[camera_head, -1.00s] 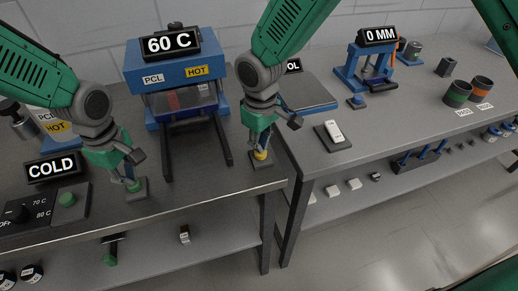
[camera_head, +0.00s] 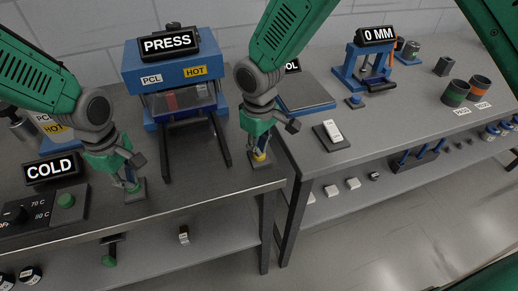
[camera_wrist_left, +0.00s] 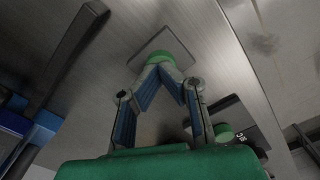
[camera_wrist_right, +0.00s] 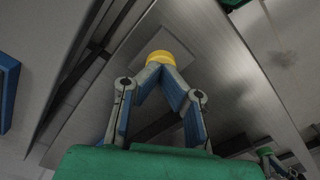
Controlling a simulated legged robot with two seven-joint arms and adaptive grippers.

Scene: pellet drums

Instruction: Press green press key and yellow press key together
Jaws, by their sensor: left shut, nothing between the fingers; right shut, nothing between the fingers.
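The green press key (camera_wrist_left: 163,57) is a round button on a dark square base. My left gripper (camera_wrist_left: 160,68) is shut and empty, its fingertips on top of the key as far as the left wrist view shows. In the head view my left gripper (camera_head: 131,183) covers most of that key. The yellow press key (camera_wrist_right: 160,57) sits on a similar base. My right gripper (camera_wrist_right: 160,66) is shut and empty with its tips at the top of that key. In the head view my right gripper (camera_head: 259,150) stands over it. The blue press (camera_head: 175,85) has a display (camera_head: 168,43) reading PRESS.
A gap separates the tables.

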